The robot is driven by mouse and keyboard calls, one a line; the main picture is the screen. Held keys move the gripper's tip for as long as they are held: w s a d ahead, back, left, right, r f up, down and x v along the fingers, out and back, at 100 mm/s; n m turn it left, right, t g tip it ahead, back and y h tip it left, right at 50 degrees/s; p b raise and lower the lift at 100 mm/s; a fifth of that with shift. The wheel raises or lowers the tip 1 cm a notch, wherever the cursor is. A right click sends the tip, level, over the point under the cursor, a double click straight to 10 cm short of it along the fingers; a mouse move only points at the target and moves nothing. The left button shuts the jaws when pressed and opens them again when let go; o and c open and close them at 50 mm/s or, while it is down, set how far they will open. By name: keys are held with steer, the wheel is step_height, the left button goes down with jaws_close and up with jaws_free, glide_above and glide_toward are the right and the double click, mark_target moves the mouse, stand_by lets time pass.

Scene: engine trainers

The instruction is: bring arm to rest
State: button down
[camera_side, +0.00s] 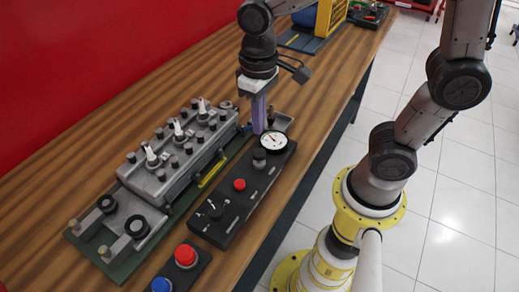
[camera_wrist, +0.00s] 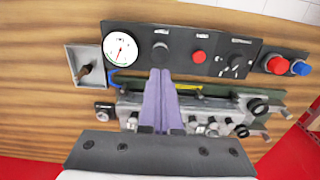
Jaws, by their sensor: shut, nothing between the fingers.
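My gripper (camera_side: 259,115) is shut and empty, with its purple fingers pressed together and pointing down. In the side view it hangs beside the gauge end of the black control panel (camera_side: 232,200), near the engine block (camera_side: 180,155). In the wrist view the closed fingertips (camera_wrist: 161,73) overlap the lower edge of the panel, below a dark knob. I cannot tell whether the fingertips touch anything. The round white gauge (camera_side: 273,141) has a red needle; it also shows in the wrist view (camera_wrist: 120,48).
A box with a red button (camera_side: 185,255) and a blue button (camera_side: 161,285) stands at the near end. A small grey tray (camera_wrist: 86,66) holds a dark-handled item. A yellow and blue unit (camera_side: 328,18) stands at the back. Bare wooden table (camera_side: 60,165) lies left of the engine block.

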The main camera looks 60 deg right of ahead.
steer(key=shift+d+r, duration=0.15)
steer(key=s+d+r+t, duration=0.5)
steer(key=s+d+r, duration=0.1)
steer(key=s, duration=0.4)
steer(key=shift+t, duration=0.3)
